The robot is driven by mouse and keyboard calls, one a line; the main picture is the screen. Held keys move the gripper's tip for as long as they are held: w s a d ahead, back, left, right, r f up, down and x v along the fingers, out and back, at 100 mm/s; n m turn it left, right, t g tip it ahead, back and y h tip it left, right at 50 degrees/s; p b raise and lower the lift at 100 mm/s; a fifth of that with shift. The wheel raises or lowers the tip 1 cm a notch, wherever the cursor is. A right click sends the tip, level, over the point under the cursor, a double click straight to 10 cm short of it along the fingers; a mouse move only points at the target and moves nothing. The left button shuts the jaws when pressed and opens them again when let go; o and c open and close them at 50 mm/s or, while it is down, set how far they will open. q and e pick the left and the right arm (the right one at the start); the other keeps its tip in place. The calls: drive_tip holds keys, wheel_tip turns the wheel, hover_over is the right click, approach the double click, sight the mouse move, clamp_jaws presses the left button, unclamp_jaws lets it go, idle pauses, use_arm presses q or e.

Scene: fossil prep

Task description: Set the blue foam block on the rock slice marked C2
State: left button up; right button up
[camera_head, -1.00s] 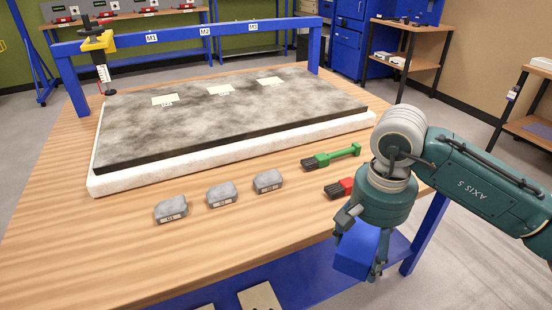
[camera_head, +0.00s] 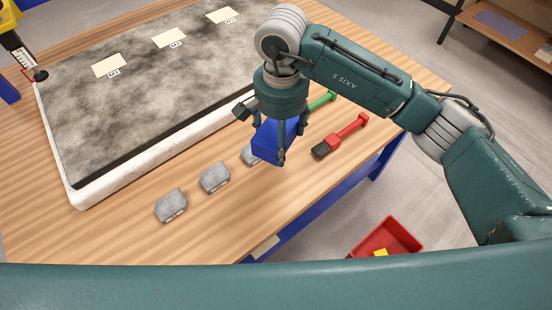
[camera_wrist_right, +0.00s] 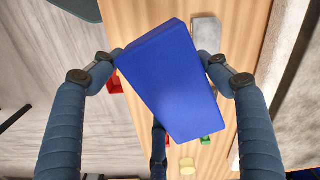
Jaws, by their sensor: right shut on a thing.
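My right gripper (camera_head: 279,158) is shut on the blue foam block (camera_head: 272,138) and holds it tilted above the table's front part. In the right wrist view the block (camera_wrist_right: 170,80) sits between the fingers. Three grey rock slices stand in a row on the table: left (camera_head: 171,205), middle (camera_head: 215,177) and right (camera_head: 248,155). The block partly hides the right slice in the head view. One grey slice (camera_wrist_right: 207,33) shows beyond the block in the right wrist view. The slices' small labels are too small to read. My left gripper is out of view.
A large stone slab (camera_head: 130,110) with marked cards lies on a white base (camera_head: 75,195) behind the slices. A red brush (camera_head: 340,136) and a green brush (camera_head: 322,101) lie right of the block. A red bin (camera_head: 405,237) is below the table's front edge.

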drive_tip(key=p, duration=0.3)
approach(279, 175)
wheel_tip(279, 175, down, 6)
drive_tip(key=shift+s+r, duration=0.1)
drive_tip(key=shift+r, duration=0.15)
drive_tip(key=shift+f+b, duration=0.25)
drive_tip(key=shift+b, duration=0.15)
drive_tip(key=o, duration=0.6)
drive_tip(key=shift+o, duration=0.6)
